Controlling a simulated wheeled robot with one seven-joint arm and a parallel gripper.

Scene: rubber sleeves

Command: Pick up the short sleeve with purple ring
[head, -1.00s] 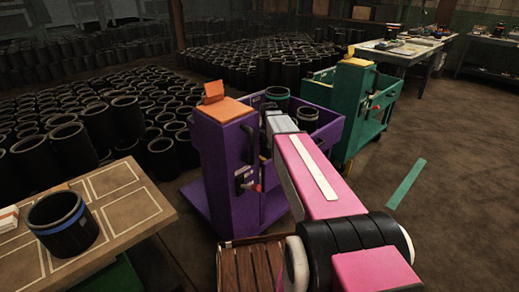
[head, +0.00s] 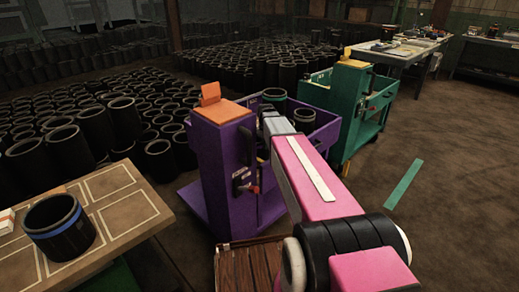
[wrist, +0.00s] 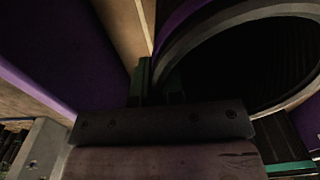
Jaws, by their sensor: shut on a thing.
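The sleeve with the purple ring (wrist: 182,22) fills the upper right of the wrist view. Its grey rim and dark open mouth face the camera, and part of the purple band shows on its outside. My gripper (wrist: 158,82) is shut on its wall at the rim's left side. In the head view my arm reaches into the purple cart (head: 222,150), and the fingers are hidden there. A sleeve with a green ring (head: 274,97) stands in that cart, and a dark sleeve top (head: 304,117) shows beside my wrist.
A purple cart wall is close on the left of the wrist view. A green-ringed sleeve edge (wrist: 290,168) is close at lower right. A green cart (head: 350,110) stands behind right. A blue-ringed sleeve (head: 58,227) stands on a marked table (head: 130,215) at left. Open floor lies right.

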